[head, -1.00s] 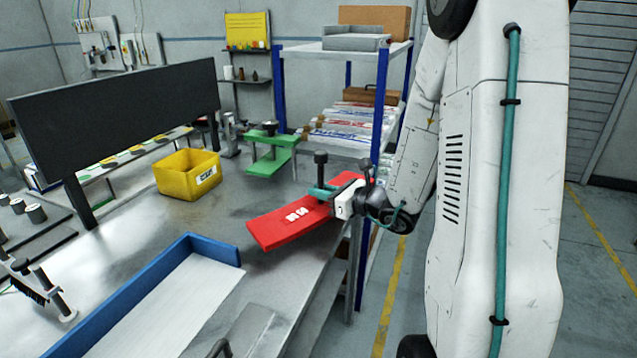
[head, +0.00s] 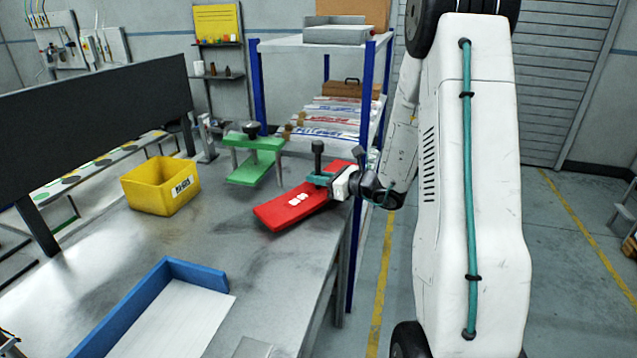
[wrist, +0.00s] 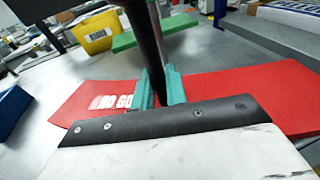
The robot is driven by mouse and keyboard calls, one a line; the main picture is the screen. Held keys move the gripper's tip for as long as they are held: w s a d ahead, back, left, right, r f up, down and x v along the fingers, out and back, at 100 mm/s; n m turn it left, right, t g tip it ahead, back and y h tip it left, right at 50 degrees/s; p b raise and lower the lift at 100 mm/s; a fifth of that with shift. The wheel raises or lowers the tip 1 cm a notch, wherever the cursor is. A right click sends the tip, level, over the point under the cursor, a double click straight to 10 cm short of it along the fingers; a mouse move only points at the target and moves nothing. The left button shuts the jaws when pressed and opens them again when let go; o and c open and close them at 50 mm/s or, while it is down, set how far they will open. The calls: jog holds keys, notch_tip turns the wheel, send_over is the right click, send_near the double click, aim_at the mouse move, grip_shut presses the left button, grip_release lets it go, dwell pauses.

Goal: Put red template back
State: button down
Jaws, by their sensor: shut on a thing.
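The red template (head: 287,208) is a flat red plate with white lettering and a dark upright knob handle (head: 318,156). My gripper (head: 322,178) is shut on that handle and holds the template over the right edge of the metal bench. In the wrist view the teal fingers (wrist: 161,88) close around the dark post, and the red template (wrist: 217,90) spreads out to both sides behind them. The lettering shows at its left part. I cannot tell whether the template touches the bench top. A green template (head: 254,165) with a similar knob stands farther back.
A yellow bin (head: 160,188) stands on the bench to the left. A blue-walled tray (head: 199,275) lies at the front. A blue-post shelf (head: 259,85) with bags stands behind the bench. The bench middle (head: 235,250) is clear.

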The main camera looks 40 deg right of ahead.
jog(key=shift+f, duration=0.95)
jog(key=shift+f, duration=0.15)
jog(key=c, duration=1.4)
grip_release()
